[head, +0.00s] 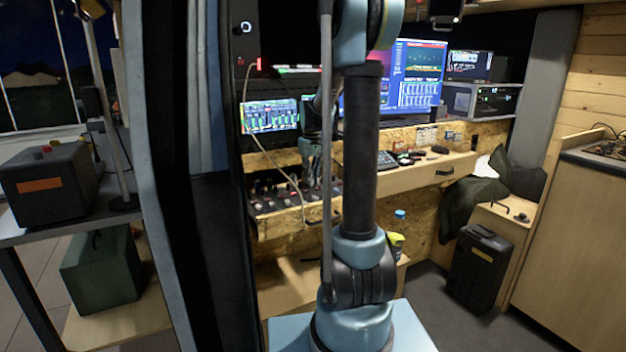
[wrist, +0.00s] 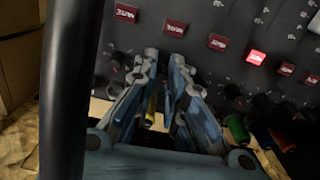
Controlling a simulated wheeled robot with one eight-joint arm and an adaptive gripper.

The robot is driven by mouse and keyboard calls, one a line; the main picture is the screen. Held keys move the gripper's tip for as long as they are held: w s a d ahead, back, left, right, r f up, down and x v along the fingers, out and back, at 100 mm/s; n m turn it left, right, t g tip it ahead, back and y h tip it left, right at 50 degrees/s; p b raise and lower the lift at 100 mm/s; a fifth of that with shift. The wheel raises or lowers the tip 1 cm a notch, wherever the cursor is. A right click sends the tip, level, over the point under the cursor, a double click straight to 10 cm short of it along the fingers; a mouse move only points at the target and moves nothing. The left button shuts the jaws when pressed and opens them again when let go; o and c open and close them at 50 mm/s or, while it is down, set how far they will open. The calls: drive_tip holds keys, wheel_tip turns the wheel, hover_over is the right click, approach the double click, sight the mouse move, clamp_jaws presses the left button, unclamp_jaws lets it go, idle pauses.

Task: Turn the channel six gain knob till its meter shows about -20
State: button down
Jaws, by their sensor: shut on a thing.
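The mixer panel (wrist: 205,62) fills the top of the wrist view. It bears a slanting row of red displays (wrist: 217,42), one of them lit brighter (wrist: 256,57), with dark knobs below; their digits are too small to read. My gripper (wrist: 164,62) is at the panel, its fingertips close together around a knob that the fingers mostly hide. I cannot tell which channel it is. In the head view my gripper (head: 311,165) reaches down to the knob panel (head: 268,203), partly behind my arm. A screen with green level meters (head: 270,115) stands above; its values are unreadable.
Coloured plugs, one green (wrist: 236,128), stick out below the knobs on the right. A cable (head: 272,155) hangs in front of the panel. A large monitor (head: 415,75) and a desk drawer (head: 440,172) are to the right. A dark door post stands close on the left.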

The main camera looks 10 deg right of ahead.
drive_tip(key=shift+w+d+n, duration=0.1)
drive_tip(key=shift+d+n, duration=0.05)
drive_tip(key=shift+n, duration=0.45)
drive_tip(key=c, duration=1.6)
unclamp_jaws()
wheel_tip(320, 180, up, 12)
drive_tip(key=shift+f, duration=0.1)
